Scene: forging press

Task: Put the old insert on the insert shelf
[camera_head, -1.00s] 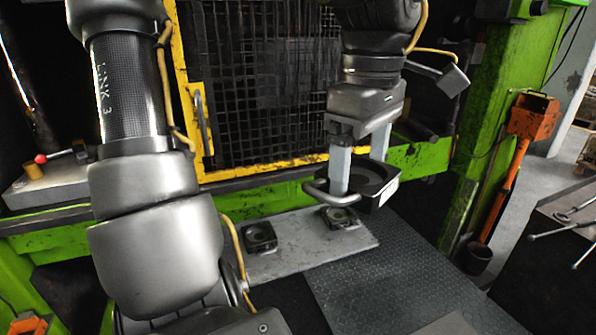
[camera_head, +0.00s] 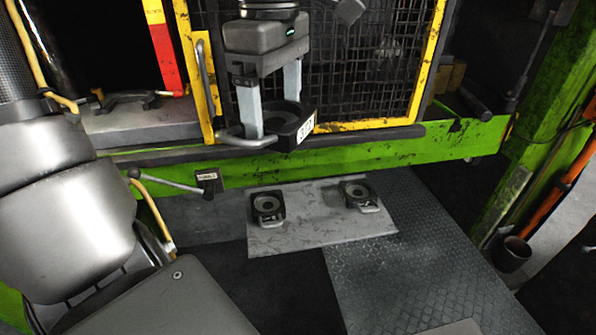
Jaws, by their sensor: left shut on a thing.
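My left gripper (camera_head: 270,100) hangs down from the top of the picture, shut on a dark block with a round recess, a bar handle at its left and a white label. I take this block for the old insert (camera_head: 291,122); the label is too small to read. It is held in the air in front of the press gate. Below it is a grey plate (camera_head: 317,238), which looks like the insert shelf. Two similar dark blocks with round recesses stand on it, one at the left (camera_head: 267,207) and one at the right (camera_head: 360,194). My right gripper is not in view.
The mesh gate with its yellow frame (camera_head: 433,60) and the green press beam (camera_head: 400,152) stand behind the plate. A lever (camera_head: 165,182) sticks out left of it. A dark bucket (camera_head: 514,253) stands at the right. The plate is bare between the two blocks and along its front.

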